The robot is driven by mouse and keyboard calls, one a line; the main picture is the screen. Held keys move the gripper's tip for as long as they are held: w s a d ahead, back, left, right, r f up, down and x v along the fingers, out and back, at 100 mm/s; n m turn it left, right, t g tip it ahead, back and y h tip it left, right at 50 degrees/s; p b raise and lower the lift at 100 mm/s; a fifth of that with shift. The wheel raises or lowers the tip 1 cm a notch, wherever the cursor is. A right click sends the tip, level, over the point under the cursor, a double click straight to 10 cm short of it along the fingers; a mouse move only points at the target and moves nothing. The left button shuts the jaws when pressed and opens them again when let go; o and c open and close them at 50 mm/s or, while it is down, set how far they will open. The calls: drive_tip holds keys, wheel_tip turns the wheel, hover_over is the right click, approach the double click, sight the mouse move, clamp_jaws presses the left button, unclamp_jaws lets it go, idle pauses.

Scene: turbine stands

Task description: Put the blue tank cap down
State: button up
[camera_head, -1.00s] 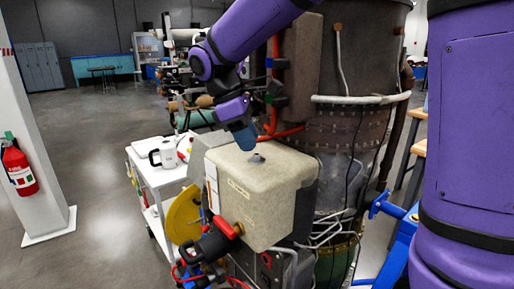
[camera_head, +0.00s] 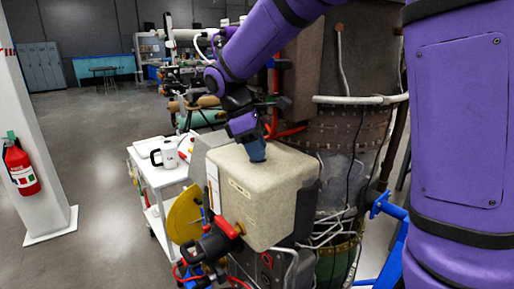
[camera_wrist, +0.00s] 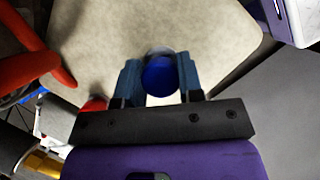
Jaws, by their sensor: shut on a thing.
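The blue tank cap (camera_wrist: 160,76) shows in the wrist view as a dark blue round thing between the two blue-grey fingers of my gripper (camera_wrist: 161,78). The fingers are shut on its sides. In the head view my gripper (camera_head: 255,150) points down at the top of the beige tank (camera_head: 262,209), over where its small grey neck is. The neck is hidden by the fingers. The cap cannot be told apart from the fingers there, and I cannot tell whether it touches the neck. The tank's pale top also fills the middle of the wrist view (camera_wrist: 205,40).
A large rusty turbine body (camera_head: 345,130) with pipes and cables stands close behind and right. Red piping (camera_wrist: 30,65) runs near my gripper. Open floor lies at left.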

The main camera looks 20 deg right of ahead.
drive_tip(key=shift+s+f, duration=0.25)
drive_tip(key=shift+f, duration=0.5)
clamp_jaws()
drive_tip(key=o, duration=1)
unclamp_jaws()
drive_tip(key=v, duration=1.3)
drive_tip(key=shift+w+d+r, duration=0.15)
drive_tip(key=shift+r, duration=0.15)
